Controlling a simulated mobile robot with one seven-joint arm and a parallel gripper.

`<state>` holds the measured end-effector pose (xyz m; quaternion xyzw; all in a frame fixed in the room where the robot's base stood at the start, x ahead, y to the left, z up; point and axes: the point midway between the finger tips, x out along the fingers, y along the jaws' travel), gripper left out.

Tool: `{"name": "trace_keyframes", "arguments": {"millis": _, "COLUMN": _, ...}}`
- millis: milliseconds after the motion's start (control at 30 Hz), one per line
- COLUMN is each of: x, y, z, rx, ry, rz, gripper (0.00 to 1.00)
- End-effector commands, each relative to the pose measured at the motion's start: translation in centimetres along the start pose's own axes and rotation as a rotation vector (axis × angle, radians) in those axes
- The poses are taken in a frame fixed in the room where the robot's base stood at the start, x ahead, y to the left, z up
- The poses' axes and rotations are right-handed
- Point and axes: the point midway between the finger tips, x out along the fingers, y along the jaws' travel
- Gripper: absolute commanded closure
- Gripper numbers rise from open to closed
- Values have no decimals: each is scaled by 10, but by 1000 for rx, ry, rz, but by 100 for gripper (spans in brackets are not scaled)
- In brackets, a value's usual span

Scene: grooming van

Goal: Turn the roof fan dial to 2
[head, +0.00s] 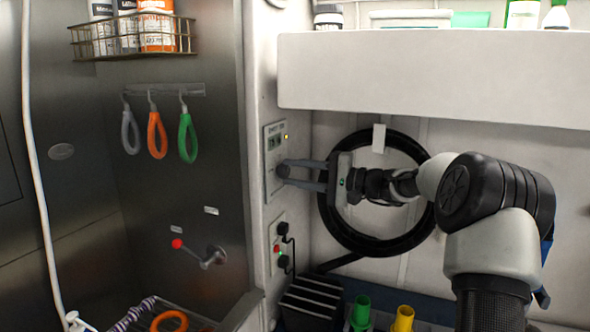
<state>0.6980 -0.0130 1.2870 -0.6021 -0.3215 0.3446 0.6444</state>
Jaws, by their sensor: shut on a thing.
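The roof fan panel (270,146) is a pale plate on the narrow wall left of the black hose ring, with a small dark display and a lit amber lamp near its top. My gripper (284,170) reaches in from the right, with its fingers pointing left at the panel's lower part. The fingers are shut on the dark dial (282,171). The dial is small and mostly hidden by the fingertips, so its pointer and the number it stands at cannot be read.
A socket plate (279,250) with black plugs and a red button is just below the panel. A white shelf (430,82) overhangs my arm. A coiled black hose (331,222) hangs behind my gripper. A red-knobbed lever (208,256) is on the steel wall at left.

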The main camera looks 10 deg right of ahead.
Motion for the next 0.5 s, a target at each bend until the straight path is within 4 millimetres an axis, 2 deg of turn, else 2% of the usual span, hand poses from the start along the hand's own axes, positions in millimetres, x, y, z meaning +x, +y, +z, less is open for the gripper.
{"name": "trace_keyframes", "arguments": {"millis": 200, "x": 0, "y": 1, "z": 0, "rx": 79, "ry": -2, "rz": 2, "gripper": 91}}
{"name": "trace_keyframes", "arguments": {"millis": 500, "x": 0, "y": 2, "z": 1, "rx": 110, "ry": -2, "rz": 1, "gripper": 91}}
